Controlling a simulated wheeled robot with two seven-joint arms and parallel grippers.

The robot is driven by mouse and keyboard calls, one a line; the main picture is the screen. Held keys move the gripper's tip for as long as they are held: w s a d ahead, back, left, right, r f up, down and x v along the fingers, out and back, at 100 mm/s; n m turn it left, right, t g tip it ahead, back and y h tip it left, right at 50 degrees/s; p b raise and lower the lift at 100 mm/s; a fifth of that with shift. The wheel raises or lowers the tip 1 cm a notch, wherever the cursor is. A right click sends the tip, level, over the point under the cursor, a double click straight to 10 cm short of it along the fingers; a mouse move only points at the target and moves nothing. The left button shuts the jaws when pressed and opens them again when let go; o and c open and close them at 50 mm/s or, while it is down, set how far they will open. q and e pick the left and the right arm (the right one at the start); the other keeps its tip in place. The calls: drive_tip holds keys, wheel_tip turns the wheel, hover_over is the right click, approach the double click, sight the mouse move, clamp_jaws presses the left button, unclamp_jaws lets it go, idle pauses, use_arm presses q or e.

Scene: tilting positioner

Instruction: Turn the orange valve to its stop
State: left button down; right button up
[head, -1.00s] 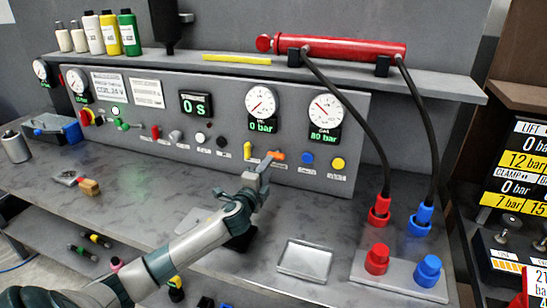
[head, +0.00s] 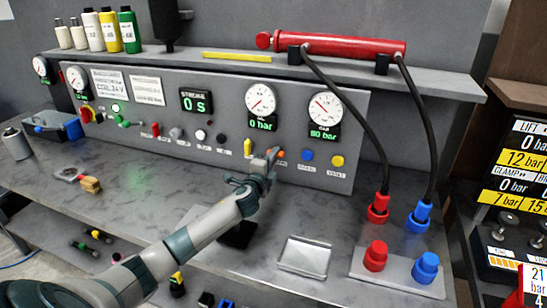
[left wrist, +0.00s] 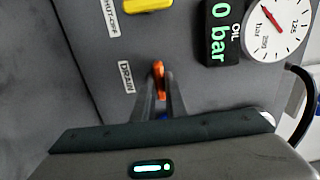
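The orange valve (head: 281,155) is a small lever on the grey panel, right of a yellow lever. In the left wrist view the orange valve (left wrist: 158,75) sits beside the DRAIN label, its long side upright in that picture. My left gripper (head: 272,158) is at the panel and hides part of the valve in the head view. In the left wrist view the two fingertips (left wrist: 160,90) stand on either side of the lever, close to it. I cannot tell whether they press on it. My right gripper is in neither view.
A yellow lever (head: 248,148), a blue button (head: 307,156) and a yellow button (head: 337,160) flank the valve. Gauges sit above. A shallow metal tray (head: 304,257) and red and blue hose couplings stand on the bench to the right.

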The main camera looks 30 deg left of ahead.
use_arm(q)
drive_tip(key=shift+n, duration=0.4)
drive_tip(key=n, duration=1.7)
drive_tip(key=shift+f, duration=0.1)
drive_tip(key=shift+n, duration=0.3)
idle(0.4)
drive_tip(key=c, duration=1.8)
unclamp_jaws()
